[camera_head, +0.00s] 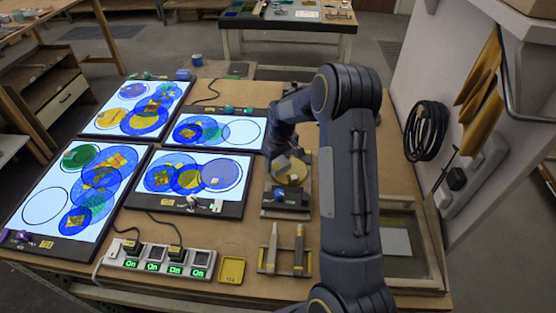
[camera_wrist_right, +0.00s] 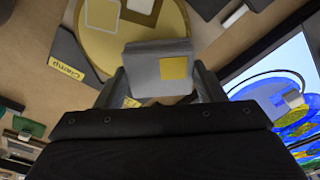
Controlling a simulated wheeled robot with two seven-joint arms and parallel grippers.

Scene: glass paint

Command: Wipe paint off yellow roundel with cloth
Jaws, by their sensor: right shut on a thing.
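My right gripper (camera_wrist_right: 158,85) is shut on a folded grey cloth (camera_wrist_right: 140,58) that bears a yellow square. The yellow roundel (camera_wrist_right: 92,47) lies beyond the cloth in the right wrist view, beside a dark part labelled "Clamp" (camera_wrist_right: 68,68). Pale patches (camera_wrist_right: 102,14) show on the roundel; I cannot tell which are paint. The cloth overlaps the roundel's lower edge in this view; contact cannot be told. My left gripper is out of view.
Several lit panels with blue, green and yellow roundels (camera_head: 196,173) fill the table's left side. A switch strip (camera_head: 160,262), a yellow tray (camera_head: 231,270) and a tool rack (camera_head: 285,262) stand in front. A framed pane (camera_head: 396,242) lies right of my arm.

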